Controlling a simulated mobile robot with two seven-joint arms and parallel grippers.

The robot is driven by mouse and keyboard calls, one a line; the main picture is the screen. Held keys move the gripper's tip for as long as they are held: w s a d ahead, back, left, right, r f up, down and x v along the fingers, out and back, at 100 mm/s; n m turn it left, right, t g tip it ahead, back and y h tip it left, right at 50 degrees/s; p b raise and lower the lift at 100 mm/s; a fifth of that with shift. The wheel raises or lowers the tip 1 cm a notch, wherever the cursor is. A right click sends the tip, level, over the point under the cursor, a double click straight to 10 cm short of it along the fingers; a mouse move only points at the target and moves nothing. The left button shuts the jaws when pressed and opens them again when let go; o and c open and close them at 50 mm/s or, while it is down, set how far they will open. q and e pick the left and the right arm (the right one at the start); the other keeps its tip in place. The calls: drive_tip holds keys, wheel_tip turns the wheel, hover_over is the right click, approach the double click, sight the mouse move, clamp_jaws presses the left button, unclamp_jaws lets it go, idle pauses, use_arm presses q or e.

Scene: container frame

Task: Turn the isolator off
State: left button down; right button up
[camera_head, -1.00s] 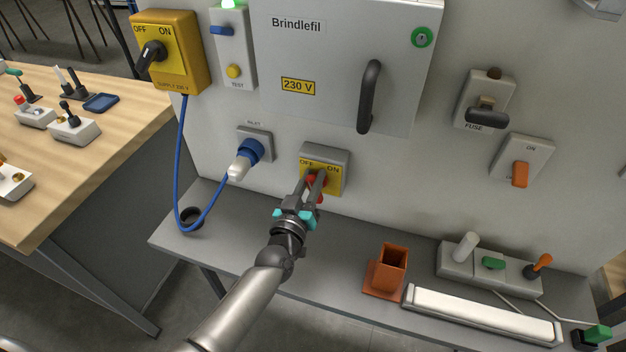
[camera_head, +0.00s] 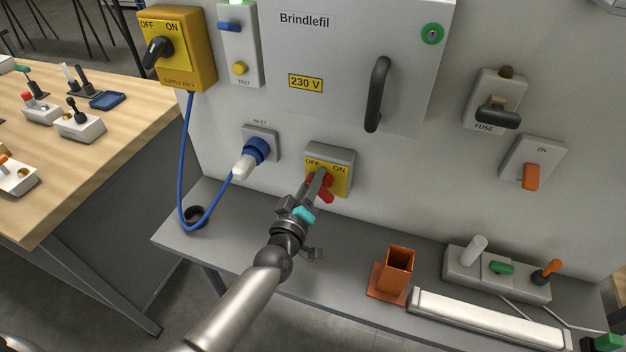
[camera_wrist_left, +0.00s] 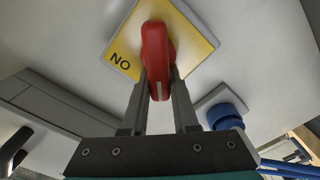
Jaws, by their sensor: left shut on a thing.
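The isolator is a small grey-framed box with a yellow OFF/ON plate (camera_head: 342,182) on the wall panel, below the cabinet. Its red handle (camera_head: 327,195) slants toward the lower right in the head view. The ON lettering shows upside down there. My right gripper is not in view.
An inlet with a blue plug (camera_head: 255,151) and cable sits just left of the isolator. A black-knobbed supply switch (camera_head: 178,50) is at upper left. The cabinet handle (camera_head: 377,95) juts out above right. An orange square holder (camera_head: 396,272) stands on the grey shelf.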

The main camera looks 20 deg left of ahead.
use_arm(q)
drive_tip(key=shift+s+d+f+h, duration=0.2)
drive_tip(key=shift+d+f+h, duration=0.15)
drive_tip(key=shift+f, duration=0.25)
drive_tip(key=c, duration=0.7)
unclamp_jaws()
drive_tip(key=shift+d, duration=0.1)
drive_tip(key=shift+c, duration=0.2)
drive_tip(key=shift+o, duration=0.3)
drive_tip(key=shift+w+r, duration=0.1)
drive_tip(key=shift+r, duration=0.1)
drive_tip(key=s, duration=1.5)
drive_tip(key=shift+s+a+p, duration=0.15)
drive_tip(key=shift+a+p, duration=0.15)
drive_tip(key=shift+a, duration=0.05)
drive_tip(key=shift+d, duration=0.1)
